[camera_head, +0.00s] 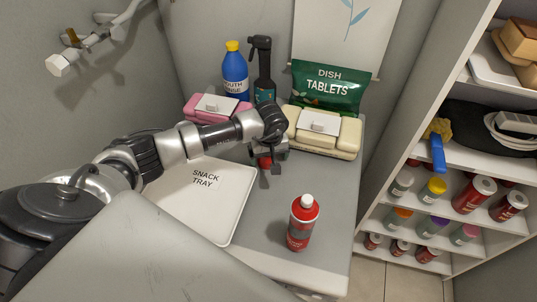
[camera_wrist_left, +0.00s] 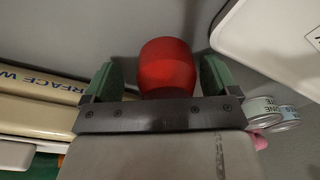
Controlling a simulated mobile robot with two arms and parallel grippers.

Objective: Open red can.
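The red can (camera_head: 303,225) stands upright on the grey tabletop at the front right in the head view. It has a white top above a red shoulder, and no gripper touches it. My left gripper (camera_head: 270,162) is behind it and to its left, pointing down near the tabletop. A red cap (camera_head: 265,162) is between its fingers, partly hidden by them. In the left wrist view this red cap (camera_wrist_left: 168,68) sits between the green finger pads of my left gripper (camera_wrist_left: 160,80). My right gripper is not in view.
A white snack tray (camera_head: 230,225) lies left of the can. Behind my gripper are a beige wipes pack (camera_head: 340,141), a pink pack (camera_head: 190,108), a green tablets bag (camera_head: 328,90), a blue bottle (camera_head: 235,73) and a dark spray bottle (camera_head: 263,70). A shelf with cans (camera_head: 474,194) stands at right.

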